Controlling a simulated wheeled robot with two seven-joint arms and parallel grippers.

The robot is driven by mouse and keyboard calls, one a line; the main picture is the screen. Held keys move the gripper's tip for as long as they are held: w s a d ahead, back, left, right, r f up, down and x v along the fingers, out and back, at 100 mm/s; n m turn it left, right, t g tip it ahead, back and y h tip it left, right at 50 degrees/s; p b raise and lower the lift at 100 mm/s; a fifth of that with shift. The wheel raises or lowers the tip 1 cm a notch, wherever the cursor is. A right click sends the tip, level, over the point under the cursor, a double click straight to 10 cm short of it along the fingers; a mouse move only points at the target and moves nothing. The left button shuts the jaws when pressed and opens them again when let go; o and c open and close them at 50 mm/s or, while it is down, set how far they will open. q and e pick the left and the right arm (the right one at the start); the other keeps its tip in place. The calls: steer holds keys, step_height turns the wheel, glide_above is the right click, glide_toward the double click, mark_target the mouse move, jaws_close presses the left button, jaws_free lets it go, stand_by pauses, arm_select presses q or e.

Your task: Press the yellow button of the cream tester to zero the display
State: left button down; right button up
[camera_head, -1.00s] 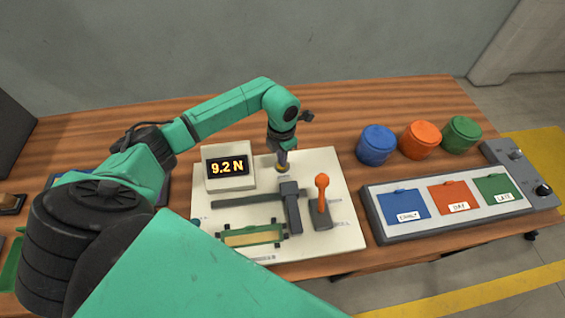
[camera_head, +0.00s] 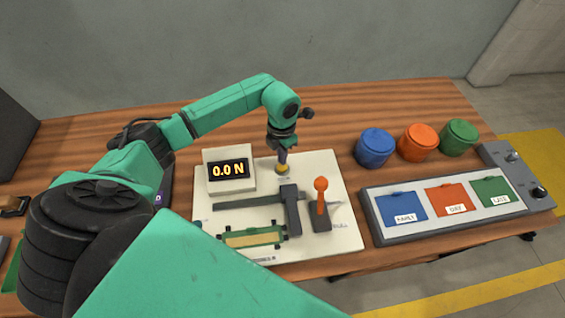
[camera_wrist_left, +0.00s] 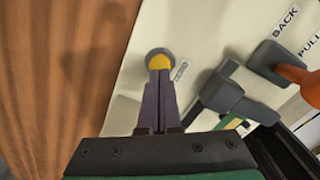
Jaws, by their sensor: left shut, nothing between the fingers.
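The cream tester (camera_head: 335,240) lies on the wooden table, with its display (camera_head: 228,170) reading 0.0 N. The yellow button (camera_wrist_left: 160,62) sits in a round grey ring near the tester's back edge; in the head view it shows only partly (camera_head: 283,169). My left gripper (camera_head: 283,160) points down at the button with its fingers shut and empty. In the left wrist view the fingertips (camera_wrist_left: 159,73) are at the button and cover its near side; I cannot tell whether they touch it. My right gripper is not in view.
An orange-knobbed lever (camera_head: 321,196) and a dark clamp (camera_head: 290,210) stand on the tester, beside a green-framed holder (camera_head: 252,237). Blue (camera_head: 375,147), orange (camera_head: 417,142) and green (camera_head: 459,137) round containers stand at the right, behind a grey tray (camera_head: 378,232) with coloured, labelled panels.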

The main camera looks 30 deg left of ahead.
arm_select(q)
step_height(320, 180, up, 7)
steer(key=p, duration=0.4)
steer(key=shift+r, duration=0.15)
stand_by(0.4)
